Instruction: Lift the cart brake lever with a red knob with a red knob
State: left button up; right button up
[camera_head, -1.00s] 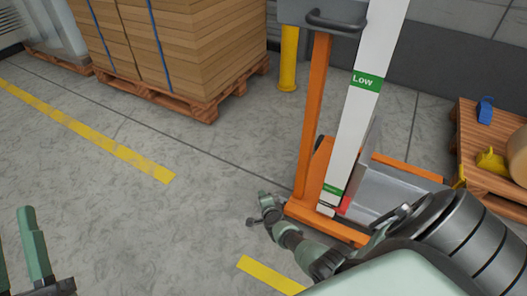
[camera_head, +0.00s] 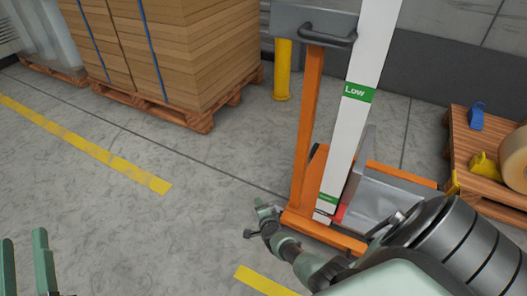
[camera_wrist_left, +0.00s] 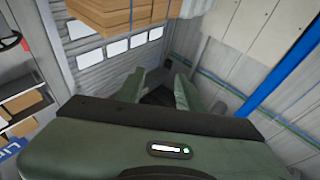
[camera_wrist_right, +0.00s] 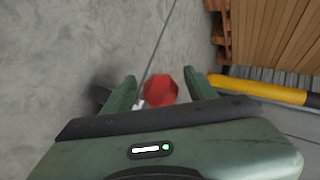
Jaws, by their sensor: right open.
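The red knob (camera_wrist_right: 161,89) of the brake lever shows in the right wrist view, between the two finger tips of my right gripper (camera_wrist_right: 161,84). A small pale piece of the lever shows beside it; the rest is hidden. Contact with the fingers cannot be told. In the head view my right gripper (camera_head: 262,218) is low beside the orange cart (camera_head: 297,208), and the knob cannot be made out there. My left gripper (camera_head: 26,250) is open and empty at the lower left, away from the cart; its spread fingers also show in the left wrist view (camera_wrist_left: 157,86).
A white post with a green "Low" label (camera_head: 358,93) rises from the cart area. A yellow bollard (camera_head: 282,70) and a pallet of boxes (camera_head: 170,60) stand behind. Another pallet (camera_head: 500,190) is at the right. Grey floor at the left is open.

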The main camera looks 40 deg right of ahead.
jog(key=p+v, duration=0.2)
jog(key=v, duration=0.1)
jog(key=shift+r, duration=0.15)
pick_arm(q)
jog(key=s+a+f+g+y+p, duration=0.1)
jog(key=s+a+f+g+y, duration=0.1)
jog(key=f+g, duration=0.4)
jog(key=s+a+f+g+y+p, duration=0.1)
jog(key=s+f+g, duration=0.4)
jog(key=f, duration=0.9)
jog(key=shift+a+n+g+y, duration=0.3)
jog(key=shift+a+g+y, duration=0.1)
jog(key=shift+a+g, duration=0.5)
pick_arm(e)
jog(key=v, duration=0.3)
jog(key=shift+s, duration=0.25)
pick_arm(q)
jog(key=shift+s+r, duration=0.1)
